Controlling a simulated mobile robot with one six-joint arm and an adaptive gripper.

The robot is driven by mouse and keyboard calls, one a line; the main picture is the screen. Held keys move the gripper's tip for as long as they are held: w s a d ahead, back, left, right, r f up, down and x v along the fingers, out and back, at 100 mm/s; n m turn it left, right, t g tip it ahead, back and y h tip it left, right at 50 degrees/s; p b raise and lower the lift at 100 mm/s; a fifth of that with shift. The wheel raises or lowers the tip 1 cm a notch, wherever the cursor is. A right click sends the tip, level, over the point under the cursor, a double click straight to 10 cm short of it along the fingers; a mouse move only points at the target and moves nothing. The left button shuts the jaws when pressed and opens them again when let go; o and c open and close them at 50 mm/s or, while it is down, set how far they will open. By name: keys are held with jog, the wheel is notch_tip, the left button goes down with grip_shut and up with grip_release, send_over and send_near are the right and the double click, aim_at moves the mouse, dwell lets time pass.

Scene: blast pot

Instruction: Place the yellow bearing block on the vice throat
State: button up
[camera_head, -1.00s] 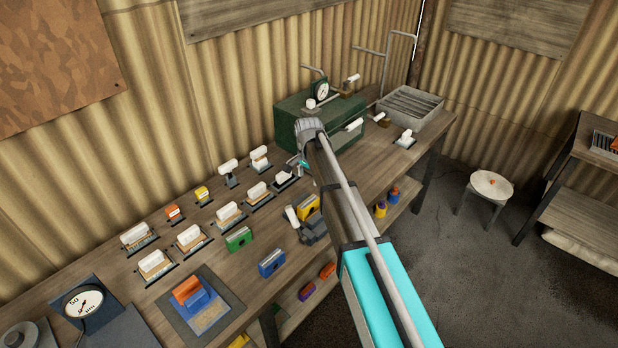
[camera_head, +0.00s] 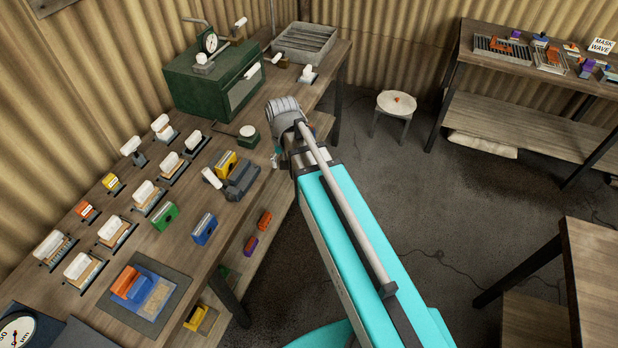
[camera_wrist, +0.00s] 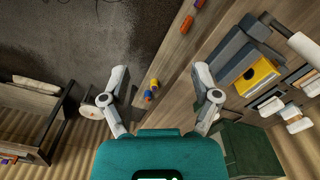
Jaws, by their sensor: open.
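The yellow bearing block (camera_head: 225,163) stands on the bench at the far-left side of the dark grey vice (camera_head: 242,181). The two look close together; I cannot tell whether they touch. In the wrist view the yellow block (camera_wrist: 257,77) shows its grooved face at the right, below the grey vice (camera_wrist: 243,42). My gripper (camera_wrist: 160,73) is open and empty, its fingers spread wide above the bench's front edge and lower shelf. The block and vice lie outside the fingers, to the right. In the head view my arm mostly hides the gripper.
A green block (camera_head: 164,216) and a blue block (camera_head: 204,229) stand nearer on the bench. White-handled stamps fill its left part. A green cabinet (camera_head: 190,85) and a grey tray (camera_head: 306,42) stand at the back. A stool (camera_head: 396,105) stands on otherwise open floor.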

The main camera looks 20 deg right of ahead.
jog(key=s+d+n, duration=0.2)
jog(key=s+d, duration=0.2)
jog(key=s, duration=0.3)
jog(key=shift+s+d, duration=0.3)
jog(key=shift+s, duration=0.05)
